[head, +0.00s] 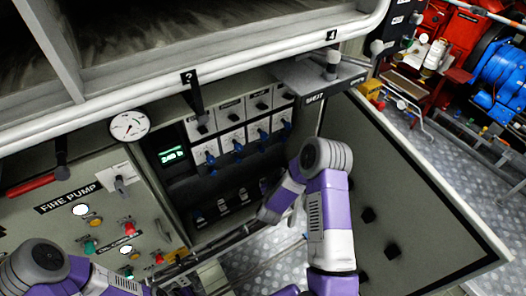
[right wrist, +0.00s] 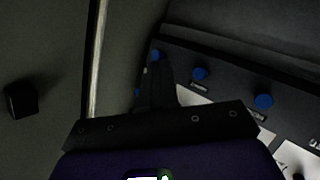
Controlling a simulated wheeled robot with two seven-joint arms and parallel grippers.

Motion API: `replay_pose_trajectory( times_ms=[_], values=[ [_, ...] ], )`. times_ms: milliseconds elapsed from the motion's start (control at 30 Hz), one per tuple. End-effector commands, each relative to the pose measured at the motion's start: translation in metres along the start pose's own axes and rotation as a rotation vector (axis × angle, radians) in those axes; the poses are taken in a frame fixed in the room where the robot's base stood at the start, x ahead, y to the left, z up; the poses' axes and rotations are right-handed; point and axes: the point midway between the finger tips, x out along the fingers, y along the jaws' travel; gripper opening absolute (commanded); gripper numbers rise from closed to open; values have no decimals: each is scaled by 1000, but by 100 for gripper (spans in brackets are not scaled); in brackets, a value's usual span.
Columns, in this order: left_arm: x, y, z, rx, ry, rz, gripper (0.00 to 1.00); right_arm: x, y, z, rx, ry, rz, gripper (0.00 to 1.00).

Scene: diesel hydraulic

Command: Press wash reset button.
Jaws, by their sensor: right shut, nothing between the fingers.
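My right gripper (right wrist: 155,78) is shut and empty, and its dark fingers point at a dark panel in the right wrist view. Blue knobs or buttons (right wrist: 200,73) and (right wrist: 263,101) sit to the right of the fingertips. Another blue one (right wrist: 155,55) shows right by the tips; whether they touch cannot be told. In the head view, my right arm reaches into an open cabinet with a row of blue levers (head: 237,145) and a lower dark row of blue parts (head: 222,207). The labels are too small to read, so the wash reset button cannot be singled out. My left gripper is out of view.
The open cabinet door (head: 400,225) stands to the right of my right arm and also shows in the right wrist view (right wrist: 50,60). A fire pump panel (head: 85,205) is at left, with a gauge (head: 129,126) above. A metal shelf edge (head: 200,70) crosses above the cabinet.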

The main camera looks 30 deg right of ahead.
Motion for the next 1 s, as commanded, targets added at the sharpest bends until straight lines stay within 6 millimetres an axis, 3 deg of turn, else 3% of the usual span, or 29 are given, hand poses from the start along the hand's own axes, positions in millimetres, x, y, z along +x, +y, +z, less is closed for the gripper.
replay_pose_trajectory(
  times_ms=[600,1000],
  values=[
    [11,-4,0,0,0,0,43,52,-39,-36,1,1,-1,0],
    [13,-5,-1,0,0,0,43,60,-44,-44,0,-1,-1,0]
  ],
)
